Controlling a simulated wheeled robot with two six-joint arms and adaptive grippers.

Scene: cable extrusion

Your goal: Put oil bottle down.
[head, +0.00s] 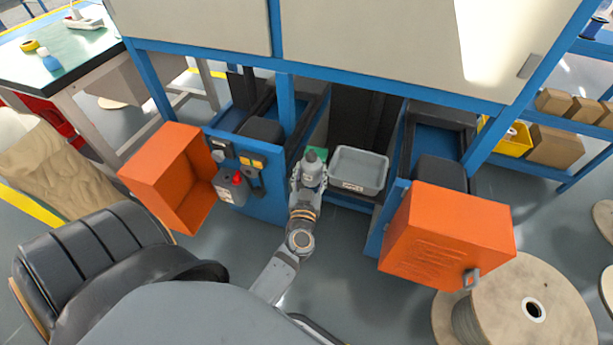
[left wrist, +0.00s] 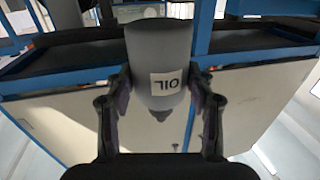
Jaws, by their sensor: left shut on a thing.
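The grey oil bottle (head: 313,162) is in my left gripper (head: 309,180), at the front of the blue machine's lower opening. In the left wrist view the bottle (left wrist: 158,50) stands between the two fingers of the gripper (left wrist: 161,88), which is shut on its sides. Its white label reads OIL and appears upside down there. A small green surface (head: 319,153) shows just behind the bottle in the head view. Whether the bottle touches anything below is hidden by the gripper and arm. My right gripper is not in view.
A grey bin (head: 358,170) stands close to the right of the bottle. Open orange doors or boxes flank the opening at left (head: 165,172) and right (head: 445,238). A wooden cable spool (head: 560,318) stands at lower right. The machine's blue frame (head: 284,100) crosses above.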

